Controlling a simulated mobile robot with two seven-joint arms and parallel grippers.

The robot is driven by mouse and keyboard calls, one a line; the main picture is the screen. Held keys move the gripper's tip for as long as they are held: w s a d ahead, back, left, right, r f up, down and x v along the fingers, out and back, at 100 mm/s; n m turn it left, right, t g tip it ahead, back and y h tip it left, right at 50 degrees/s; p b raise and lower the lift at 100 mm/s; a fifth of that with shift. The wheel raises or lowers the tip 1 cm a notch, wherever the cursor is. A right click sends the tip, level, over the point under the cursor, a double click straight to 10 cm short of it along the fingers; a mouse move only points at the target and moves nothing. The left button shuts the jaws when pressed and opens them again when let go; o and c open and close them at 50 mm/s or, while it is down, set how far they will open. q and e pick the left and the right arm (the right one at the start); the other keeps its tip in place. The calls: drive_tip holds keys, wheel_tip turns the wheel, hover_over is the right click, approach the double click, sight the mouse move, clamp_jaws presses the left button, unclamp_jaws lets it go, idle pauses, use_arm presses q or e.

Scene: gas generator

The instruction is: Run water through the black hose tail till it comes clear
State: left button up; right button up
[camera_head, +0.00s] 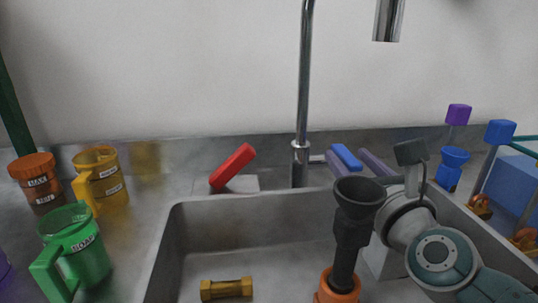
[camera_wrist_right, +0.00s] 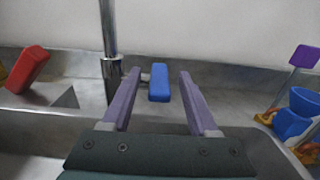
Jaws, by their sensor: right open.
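A black hose tail (camera_head: 350,235) with a wide funnel-like mouth stands upright over the sink (camera_head: 250,212), its lower end meeting an orange piece (camera_head: 338,288) cut off by the frame. The tap spout (camera_head: 388,20) is above and slightly right of it; no water shows. A blue tap lever (camera_head: 346,157) is by the tap's foot, and it also shows in the right wrist view (camera_wrist_right: 159,84). My right gripper (camera_head: 349,160) is open, its purple fingers on either side of the blue lever, with gaps visible in the wrist view. My left gripper is out of view.
A red lever (camera_head: 232,166) is left of the tap column (camera_head: 303,90). A brass fitting (camera_head: 226,289) lies in the sink. Orange (camera_head: 36,180), yellow (camera_head: 104,180) and green (camera_head: 76,248) labelled vessels stand left. Blue and purple parts (camera_head: 454,160) stand right.

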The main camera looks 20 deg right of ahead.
drive_tip(key=shift+c, duration=0.2)
clamp_jaws()
idle(1.1)
